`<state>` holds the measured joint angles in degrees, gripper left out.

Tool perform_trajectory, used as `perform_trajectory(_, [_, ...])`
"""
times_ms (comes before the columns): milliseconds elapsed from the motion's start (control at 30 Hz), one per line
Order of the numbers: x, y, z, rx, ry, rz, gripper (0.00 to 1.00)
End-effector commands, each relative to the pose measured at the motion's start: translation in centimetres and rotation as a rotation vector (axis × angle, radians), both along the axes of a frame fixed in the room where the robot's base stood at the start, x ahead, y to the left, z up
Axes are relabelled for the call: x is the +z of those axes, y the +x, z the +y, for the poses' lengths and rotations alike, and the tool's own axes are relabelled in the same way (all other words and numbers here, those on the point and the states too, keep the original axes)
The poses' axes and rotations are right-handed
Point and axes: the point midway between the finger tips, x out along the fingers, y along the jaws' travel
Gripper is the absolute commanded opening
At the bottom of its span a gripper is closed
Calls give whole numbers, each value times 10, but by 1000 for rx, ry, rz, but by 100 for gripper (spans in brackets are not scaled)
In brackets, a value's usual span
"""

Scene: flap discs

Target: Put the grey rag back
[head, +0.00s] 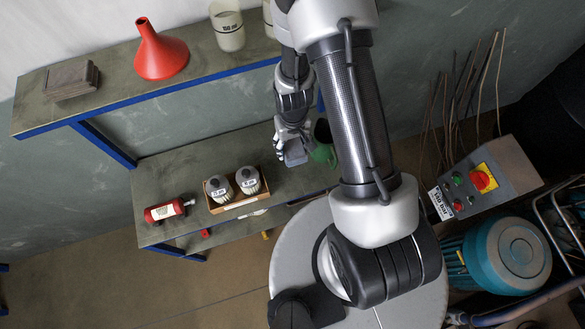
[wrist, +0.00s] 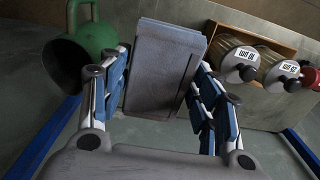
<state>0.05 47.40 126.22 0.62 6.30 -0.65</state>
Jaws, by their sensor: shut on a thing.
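My gripper (head: 288,132) is shut on the grey rag (head: 294,152), a folded block, above the right part of the middle shelf (head: 160,185). In the wrist view the rag (wrist: 163,65) sits between the blue-padded fingers of my gripper (wrist: 158,85) and points away from the palm. Whether its far end touches the shelf I cannot tell. A stack of grey-brown folded pieces (head: 70,80) lies at the left end of the upper shelf (head: 110,97).
A green vessel (head: 322,144) with a dark mouth stands close beside the rag, also in the wrist view (wrist: 100,35). A wooden tray (head: 241,203) with two labelled jars and a red bottle (head: 168,210) are to the left. A red funnel (head: 160,55) stands on the upper shelf.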

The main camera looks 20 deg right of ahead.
Motion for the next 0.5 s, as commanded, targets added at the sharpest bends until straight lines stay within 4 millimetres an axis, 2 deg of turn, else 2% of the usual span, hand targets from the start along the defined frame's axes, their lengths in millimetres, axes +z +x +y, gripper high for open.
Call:
perform_trajectory(167, [-40, -3, 0, -1, 0, 6, 32])
perform_trajectory(333, [-92, -1, 0, -1, 0, 3, 32])
perform_trajectory(500, [-126, -1, 0, 0, 0, 2, 32])
